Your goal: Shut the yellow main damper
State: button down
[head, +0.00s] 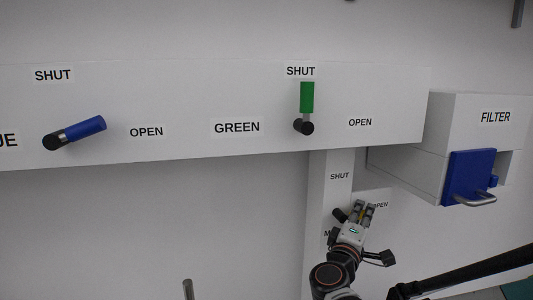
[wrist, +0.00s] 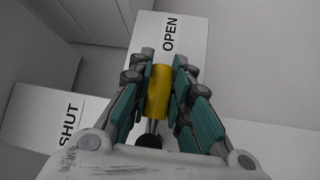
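The yellow main damper handle (wrist: 158,92) lies between the fingers of my gripper (wrist: 161,62) in the wrist view. It points from its dark pivot (wrist: 149,141) toward the OPEN label (wrist: 170,34), away from the SHUT label (wrist: 68,128). The fingers stand on both sides of the handle, with a narrow gap on the left side; contact on the right side is unclear. In the head view my gripper (head: 364,208) is at the lower panel, and a little yellow (head: 363,214) shows between its fingers. The dark pivot (head: 340,215) shows left of them.
Above, the green handle (head: 307,97) points up at SHUT, and the blue handle (head: 88,128) points toward OPEN. A filter box (head: 466,115) with a blue front (head: 468,178) and metal pull juts out at right. The wall left of the lower panel is clear.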

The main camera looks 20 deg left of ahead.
jog(key=shift+s+a+b, duration=0.25)
jog(key=shift+b, duration=0.1)
jog(key=shift+r+n+t+b, duration=0.1)
jog(key=shift+n+t+b, duration=0.5)
jog(key=shift+n+b, duration=0.3)
jog(key=shift+r+n+t+y+b, duration=0.3)
jog(key=shift+r+n+t+b, duration=0.25)
jog(key=shift+n+t+b, duration=0.1)
jog(key=c, duration=1.9)
grip_release()
jog(key=o, duration=0.4)
jog(key=shift+s+a+r, duration=0.1)
jog(key=shift+s+a, duration=0.05)
jog(key=shift+o, duration=0.2)
